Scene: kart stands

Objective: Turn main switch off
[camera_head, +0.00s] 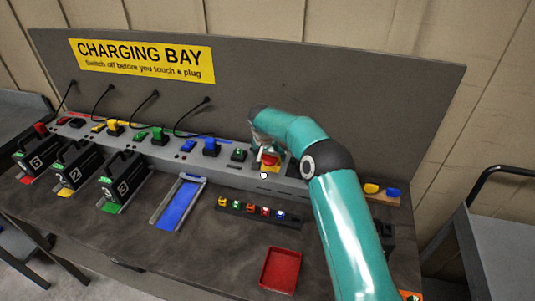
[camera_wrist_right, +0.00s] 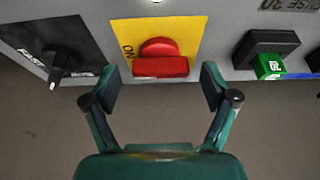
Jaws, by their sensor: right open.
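The main switch, a red rotary handle on a yellow plate, sits on the grey console; it shows in the head view (camera_head: 269,160) and large in the right wrist view (camera_wrist_right: 160,62). Its red bar lies level across the wrist picture, with "ON" lettered at the plate's left. My right gripper (camera_wrist_right: 160,84) is open and empty, its two fingers on either side of the switch in the picture. Contact with the handle cannot be told. In the head view my right arm's teal links partly hide the gripper. My left gripper is not in view.
Beside the switch are a black knob marked "FAST" (camera_wrist_right: 58,62) and a green "30" fuse (camera_wrist_right: 268,66). Black numbered batteries (camera_head: 122,178), a blue-floored tray (camera_head: 180,202), a strip of coloured pieces (camera_head: 250,210) and a red tray (camera_head: 281,270) occupy the bench.

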